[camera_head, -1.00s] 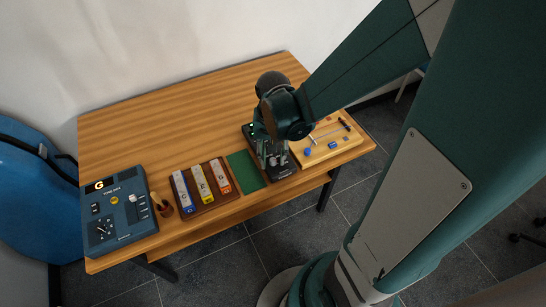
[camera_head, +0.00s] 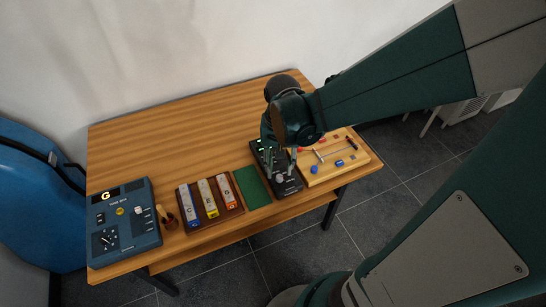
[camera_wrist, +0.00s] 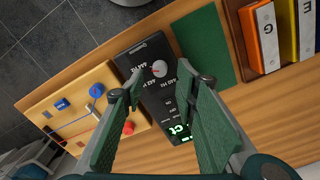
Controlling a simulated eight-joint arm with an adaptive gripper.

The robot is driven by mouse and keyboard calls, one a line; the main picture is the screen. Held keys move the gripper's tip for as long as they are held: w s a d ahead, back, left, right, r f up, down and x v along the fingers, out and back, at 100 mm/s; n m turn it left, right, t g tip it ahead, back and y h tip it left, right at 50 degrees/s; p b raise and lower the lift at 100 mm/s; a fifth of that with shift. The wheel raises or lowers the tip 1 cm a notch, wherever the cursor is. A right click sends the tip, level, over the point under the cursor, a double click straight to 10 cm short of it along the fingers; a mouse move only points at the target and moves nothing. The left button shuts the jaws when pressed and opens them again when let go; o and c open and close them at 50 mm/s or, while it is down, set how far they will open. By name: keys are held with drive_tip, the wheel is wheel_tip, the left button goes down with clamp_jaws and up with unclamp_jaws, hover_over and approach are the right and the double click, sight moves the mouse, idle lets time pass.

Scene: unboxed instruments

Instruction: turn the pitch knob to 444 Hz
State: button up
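The black tuner box (camera_head: 289,187) lies on the table between the green mat and the yellow wooden board. Its round grey pitch knob (camera_wrist: 159,68) shows in the wrist view, with Hz labels such as 442 Hz and 444 Hz printed around it. I cannot tell which label the knob points to. A lit green display (camera_wrist: 180,135) is at the lower end of the box in the wrist view. My gripper (camera_wrist: 169,84) is open and empty, its fingers apart on either side of the box in the picture. In the head view my gripper (camera_head: 281,158) hangs over the box, partly hiding it.
The yellow board (camera_head: 350,166) with pegs and cords is right of the tuner. The green mat (camera_head: 252,187), a brown rack (camera_head: 237,207) of lettered blocks and a blue tone box (camera_head: 128,242) are to its left. The back of the table is clear.

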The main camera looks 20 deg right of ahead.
wheel_tip(320, 180, up, 8)
idle(0.6)
drive_tip(key=shift+f, duration=0.1)
idle(0.5)
wheel_tip(320, 180, up, 5)
drive_tip(key=n+t, duration=0.3)
drive_tip(key=t, duration=0.1)
hover_over(279, 177)
drive_tip(key=s+a, duration=0.2)
drive_tip(key=shift+s+a+r+n+t, duration=0.25)
drive_tip(key=shift+s+r+n+t, duration=0.25)
drive_tip(key=shift+r, duration=0.3)
drive_tip(key=shift+s+a+r+n+t, duration=0.35)
drive_tip(key=shift+r+n+t, duration=0.15)
drive_tip(key=shift+r, duration=0.25)
drive_tip(key=shift+s+a+r+n+t, duration=0.2)
drive_tip(key=shift+s+r+n+t, duration=0.35)
drive_tip(key=shift+r, duration=0.25)
drive_tip(key=shift+w, duration=0.1)
